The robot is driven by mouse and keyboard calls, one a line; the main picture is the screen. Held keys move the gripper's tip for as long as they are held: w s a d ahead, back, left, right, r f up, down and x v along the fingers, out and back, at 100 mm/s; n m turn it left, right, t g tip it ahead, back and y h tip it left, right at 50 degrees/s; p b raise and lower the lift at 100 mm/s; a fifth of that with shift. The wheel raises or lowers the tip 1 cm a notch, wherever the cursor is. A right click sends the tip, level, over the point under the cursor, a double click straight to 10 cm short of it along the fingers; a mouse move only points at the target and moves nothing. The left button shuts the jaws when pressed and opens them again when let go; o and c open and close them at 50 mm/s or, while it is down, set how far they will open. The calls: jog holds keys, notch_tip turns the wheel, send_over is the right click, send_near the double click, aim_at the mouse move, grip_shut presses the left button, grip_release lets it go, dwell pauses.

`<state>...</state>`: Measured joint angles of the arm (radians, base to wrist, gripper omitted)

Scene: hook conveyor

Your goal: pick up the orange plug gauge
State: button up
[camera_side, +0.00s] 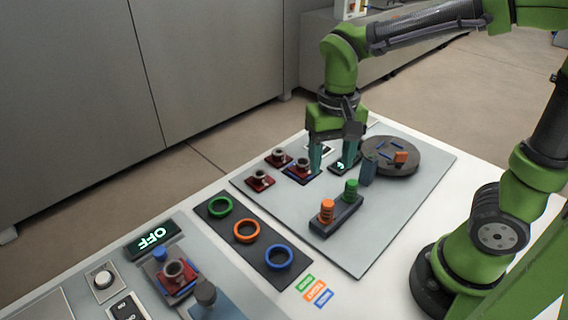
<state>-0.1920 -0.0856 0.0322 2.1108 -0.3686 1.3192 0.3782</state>
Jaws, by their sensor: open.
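The orange plug gauge (327,211) stands upright in the left end of a dark holder block (336,222). A green plug gauge (351,190) stands in the same block, to its right. My gripper (333,161) is open, with its fingers pointing down. It is behind the holder block in the picture, close to the dark red fixtures, and apart from the orange plug gauge. I see nothing held between the fingers.
Several dark red fixtures (261,179) stand left of my gripper. A round turntable (408,166) with a small orange piece (401,158) is to the right. A dark post (369,170) stands beside it. A ring tray (225,228) lies left of the holder.

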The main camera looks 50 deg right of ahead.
aim_at(329, 205)
notch_tip(329, 205, down, 9)
jog(key=shift+r, duration=0.15)
jog(key=shift+s+d+f, duration=0.15)
jog(key=shift+d+f, duration=0.05)
jog(key=shift+f, duration=1.15)
jog(key=shift+s+d+f, duration=0.1)
jog(key=shift+d+f, duration=0.05)
jog(key=shift+f, duration=1.2)
grip_shut()
